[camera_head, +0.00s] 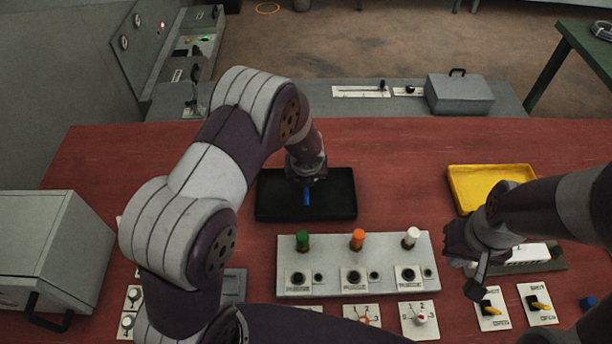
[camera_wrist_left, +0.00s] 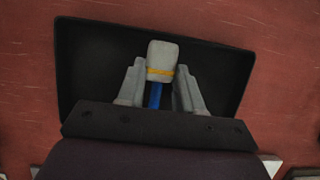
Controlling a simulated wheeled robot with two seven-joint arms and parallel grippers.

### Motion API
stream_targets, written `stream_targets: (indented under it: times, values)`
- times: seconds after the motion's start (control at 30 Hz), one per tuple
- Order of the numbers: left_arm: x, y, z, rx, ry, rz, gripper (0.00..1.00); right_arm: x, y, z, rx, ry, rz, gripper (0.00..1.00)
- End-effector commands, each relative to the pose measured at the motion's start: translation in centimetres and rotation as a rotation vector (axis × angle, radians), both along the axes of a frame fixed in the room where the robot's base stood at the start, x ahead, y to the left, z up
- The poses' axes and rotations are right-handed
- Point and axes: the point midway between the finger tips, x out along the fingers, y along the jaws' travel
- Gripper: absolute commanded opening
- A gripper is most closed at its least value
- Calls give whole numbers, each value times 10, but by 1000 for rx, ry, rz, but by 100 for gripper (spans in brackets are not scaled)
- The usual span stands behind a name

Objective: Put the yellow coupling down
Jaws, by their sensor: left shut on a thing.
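My left gripper (camera_head: 306,187) reaches down over the black tray (camera_head: 275,208). In the left wrist view its two grey fingers (camera_wrist_left: 158,88) are shut on the yellow coupling (camera_wrist_left: 160,72), a pale grey piece with a thin yellow band and a blue part below. In the head view only a blue part of it shows, over the tray; the yellow band is hidden. I cannot tell whether the piece touches the tray floor. The tray also shows in the left wrist view (camera_wrist_left: 85,60). My right gripper (camera_head: 474,268) hangs at the right, over the table, its finger opening unclear.
A pale panel (camera_head: 330,250) with green, orange and white knobs stands in front of the tray. A yellow tray (camera_head: 470,195) lies at the right. A grey box (camera_head: 35,240) stands at the left. Small switch plates (camera_head: 492,308) line the front. Red table is clear around the tray.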

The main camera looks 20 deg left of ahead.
Motion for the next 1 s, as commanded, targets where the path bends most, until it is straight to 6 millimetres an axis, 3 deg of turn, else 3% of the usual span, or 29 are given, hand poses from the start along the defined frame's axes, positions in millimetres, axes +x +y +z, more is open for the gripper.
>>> stream_targets:
  times: [0.7,0.73,0.8,1.0]
  values:
    - [1,0,-12,-1,-2,2,0,0,0,-10,0,0,0,0]
    - [0,0,-12,0,-1,2,39,0,0,-10,0,0,0,0]
    - [0,0,-12,0,-1,2,61,0,0,-10,0,-1,0,0]
    - [0,0,-12,0,-1,2,61,0,0,-10,0,0,0,0]
